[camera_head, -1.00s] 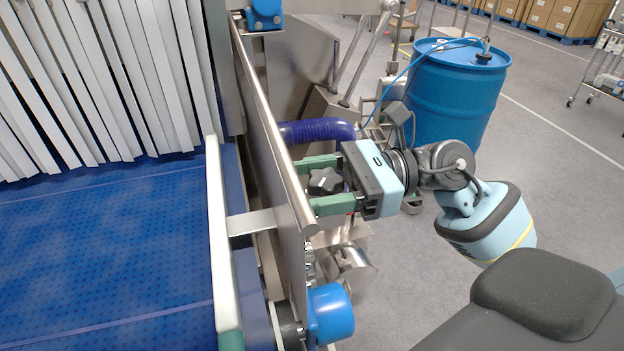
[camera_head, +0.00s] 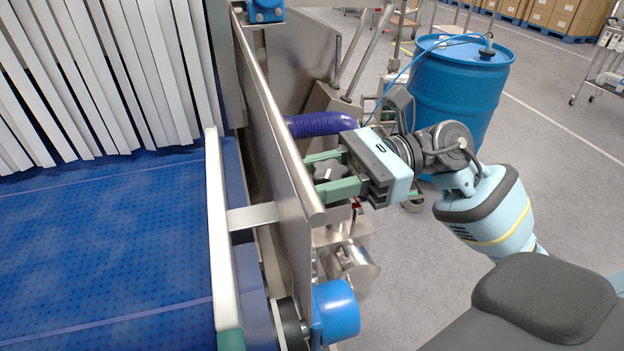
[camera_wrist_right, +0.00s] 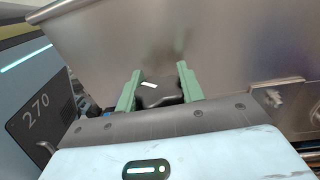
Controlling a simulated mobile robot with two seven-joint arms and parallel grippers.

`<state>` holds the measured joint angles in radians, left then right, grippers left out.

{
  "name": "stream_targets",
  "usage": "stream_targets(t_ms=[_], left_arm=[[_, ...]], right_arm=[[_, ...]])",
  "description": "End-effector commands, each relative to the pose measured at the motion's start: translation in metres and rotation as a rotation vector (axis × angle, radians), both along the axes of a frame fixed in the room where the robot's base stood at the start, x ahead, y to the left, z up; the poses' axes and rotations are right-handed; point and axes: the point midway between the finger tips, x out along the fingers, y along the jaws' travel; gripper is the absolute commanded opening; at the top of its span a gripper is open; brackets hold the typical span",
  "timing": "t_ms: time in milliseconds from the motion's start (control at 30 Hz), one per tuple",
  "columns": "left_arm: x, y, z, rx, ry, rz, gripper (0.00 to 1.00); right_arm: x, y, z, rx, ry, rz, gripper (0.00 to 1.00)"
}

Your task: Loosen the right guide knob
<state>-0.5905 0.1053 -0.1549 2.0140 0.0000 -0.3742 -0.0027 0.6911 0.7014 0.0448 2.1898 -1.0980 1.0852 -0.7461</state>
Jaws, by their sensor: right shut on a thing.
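The right guide knob (camera_head: 327,171) is a dark lobed knob on the outer side of the steel side wall, at the middle of the head view. My right gripper (camera_head: 322,173) reaches it from the right, with one green finger on each side. It is shut on the knob. The right wrist view also shows the knob (camera_wrist_right: 158,94), dark with a white mark, between the green fingers of the right gripper (camera_wrist_right: 160,74). The fingers partly hide the knob's sides. My left gripper is not in view.
The steel side wall (camera_head: 285,165) stands close to the fingertips. A white guide rail (camera_head: 217,225) runs along the blue belt (camera_head: 110,250). A purple hose (camera_head: 320,124) passes just behind the gripper, and a blue motor cap (camera_head: 335,311) sits below. A blue drum (camera_head: 455,90) stands farther back.

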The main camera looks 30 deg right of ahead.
Motion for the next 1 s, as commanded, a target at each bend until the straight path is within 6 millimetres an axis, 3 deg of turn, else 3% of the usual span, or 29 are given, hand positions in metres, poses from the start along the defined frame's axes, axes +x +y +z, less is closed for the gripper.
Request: stream_targets(t_ms=[100, 500, 1000], left_arm=[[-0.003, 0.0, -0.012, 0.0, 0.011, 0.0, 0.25], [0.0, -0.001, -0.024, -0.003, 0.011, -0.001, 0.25], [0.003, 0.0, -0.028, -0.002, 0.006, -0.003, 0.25]], right_arm=[[0.0, 0.0, -0.003, 0.001, 0.0, 0.083, 0.15], [-0.005, 0.0, -0.001, 0.002, 0.0, 0.328, 0.15], [-0.007, 0.0, 0.0, 0.001, -0.001, 0.405, 0.15]])
